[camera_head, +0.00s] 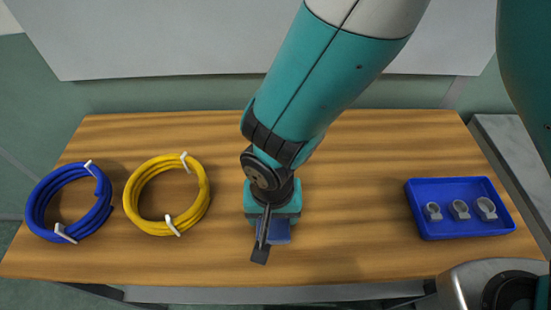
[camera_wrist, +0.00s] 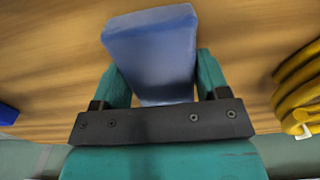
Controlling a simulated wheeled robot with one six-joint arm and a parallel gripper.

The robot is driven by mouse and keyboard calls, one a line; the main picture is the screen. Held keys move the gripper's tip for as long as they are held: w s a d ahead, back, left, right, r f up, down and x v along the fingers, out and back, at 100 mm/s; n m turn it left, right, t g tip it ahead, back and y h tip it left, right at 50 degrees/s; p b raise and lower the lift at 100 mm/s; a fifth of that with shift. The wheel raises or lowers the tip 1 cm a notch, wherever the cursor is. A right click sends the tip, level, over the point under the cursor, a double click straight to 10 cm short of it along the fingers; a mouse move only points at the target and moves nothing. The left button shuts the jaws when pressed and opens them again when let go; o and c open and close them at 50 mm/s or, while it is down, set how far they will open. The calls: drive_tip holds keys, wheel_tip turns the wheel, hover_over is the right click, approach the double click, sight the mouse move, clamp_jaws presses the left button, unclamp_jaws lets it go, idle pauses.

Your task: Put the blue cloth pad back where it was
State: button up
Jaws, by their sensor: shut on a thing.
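The blue cloth pad (camera_wrist: 152,50) is a soft-looking blue block between the two teal fingers of my gripper (camera_wrist: 155,80) in the wrist view. My gripper is shut on it. In the head view, my gripper (camera_head: 266,236) is over the middle front of the wooden table, and part of the pad (camera_head: 280,232) shows beside a dark finger part. The rest of the pad is hidden behind my gripper there. I cannot tell whether the pad touches the table.
On the wooden table (camera_head: 345,200), a blue cable coil (camera_head: 42,205) and a yellow cable coil (camera_head: 137,205) lie on the left. A blue tray (camera_head: 460,230) with three grey clamps (camera_head: 460,209) is on the right. Bare wood lies between my gripper and the tray.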

drive_tip(key=o, duration=1.2)
drive_tip(key=shift+f, duration=0.15)
wheel_tip(320, 180, up, 12)
drive_tip(key=b, duration=0.1)
drive_tip(key=s+d+r+n+y, duration=0.3)
drive_tip(key=d+r+n, duration=0.3)
drive_tip(key=d+r, duration=0.6)
drive_tip(key=d+y, duration=0.1)
drive_tip(key=d, duration=0.3)
drive_tip(key=shift+s+d+r+n, duration=0.15)
drive_tip(key=shift+d+r+n, duration=0.15)
